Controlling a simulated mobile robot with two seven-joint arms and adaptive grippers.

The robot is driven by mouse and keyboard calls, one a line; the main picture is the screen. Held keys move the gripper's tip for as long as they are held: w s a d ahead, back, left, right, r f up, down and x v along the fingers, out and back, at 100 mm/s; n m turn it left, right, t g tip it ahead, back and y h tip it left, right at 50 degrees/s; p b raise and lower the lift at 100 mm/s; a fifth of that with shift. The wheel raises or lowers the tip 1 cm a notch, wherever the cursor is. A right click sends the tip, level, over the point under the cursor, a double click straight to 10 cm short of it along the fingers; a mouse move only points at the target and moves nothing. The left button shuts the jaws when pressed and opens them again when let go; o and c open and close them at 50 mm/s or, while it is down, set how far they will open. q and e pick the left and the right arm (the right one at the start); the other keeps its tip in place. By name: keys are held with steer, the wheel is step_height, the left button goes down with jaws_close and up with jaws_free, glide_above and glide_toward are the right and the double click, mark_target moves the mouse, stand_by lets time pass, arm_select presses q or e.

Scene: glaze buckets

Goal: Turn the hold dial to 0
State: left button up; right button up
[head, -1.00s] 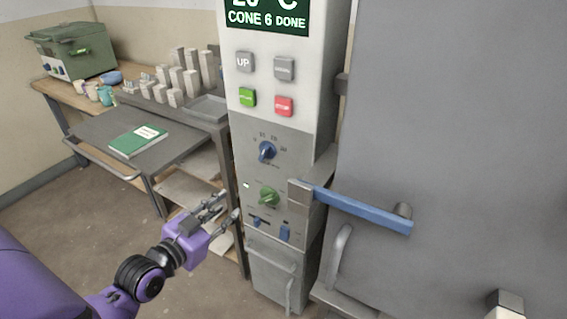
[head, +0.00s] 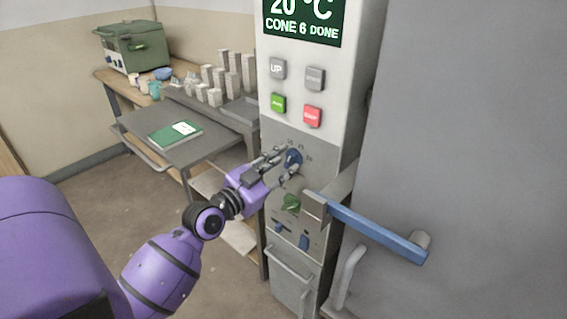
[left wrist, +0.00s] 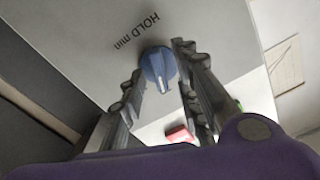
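The hold dial (head: 293,158) is a blue knob on the grey lower panel of the kiln controller, with numbers around it in the head view. In the left wrist view the blue dial (left wrist: 158,68) shows beside the print "HOLD min", with a pale pointer line. My left gripper (head: 284,163) is at the dial, its fingers reaching toward the panel. In the left wrist view the left gripper (left wrist: 160,80) is open, with one finger on each side of the dial and gaps visible. Which number the pointer marks cannot be read. My right gripper is not in view.
A blue door handle (head: 375,232) juts out at the right. Buttons (head: 278,103) and a display (head: 303,20) are above. A table with a green book (head: 175,135) stands at left.

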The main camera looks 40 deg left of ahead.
arm_select(q)
steer(key=shift+w, duration=0.3)
jaws_close()
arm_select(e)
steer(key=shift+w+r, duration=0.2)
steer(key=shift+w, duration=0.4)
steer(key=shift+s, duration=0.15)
